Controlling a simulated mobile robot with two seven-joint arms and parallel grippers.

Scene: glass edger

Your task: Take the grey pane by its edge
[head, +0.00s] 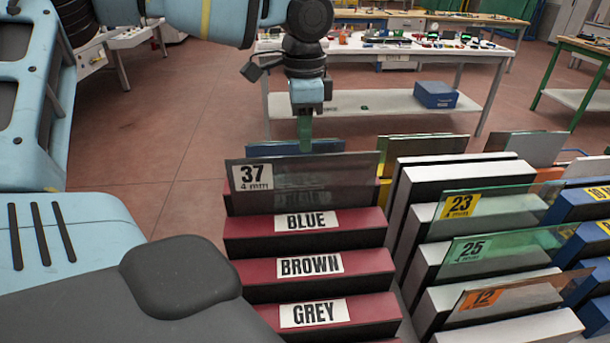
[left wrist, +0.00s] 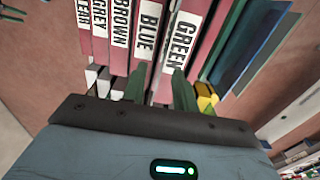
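The grey-tinted pane (head: 320,176), with a sticker reading 37 and 4 mm, stands upright in the maroon rack (head: 310,242), behind the row marked BLUE. My left gripper (head: 305,147) points down at the middle of the pane's top edge. In the left wrist view its two green fingers (left wrist: 159,90) are apart, over the rack near the BLUE and GREEN labels. I cannot make out the pane clearly between them. The far finger is hidden in the head view. My right gripper is not in view.
More racks with green panes (head: 490,204) and an orange pane (head: 505,297) stand close on the right. A blue pane (head: 262,149) stands just behind the grey one. A white bench (head: 360,103) with a blue box (head: 435,95) is farther back. Open floor lies to the left.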

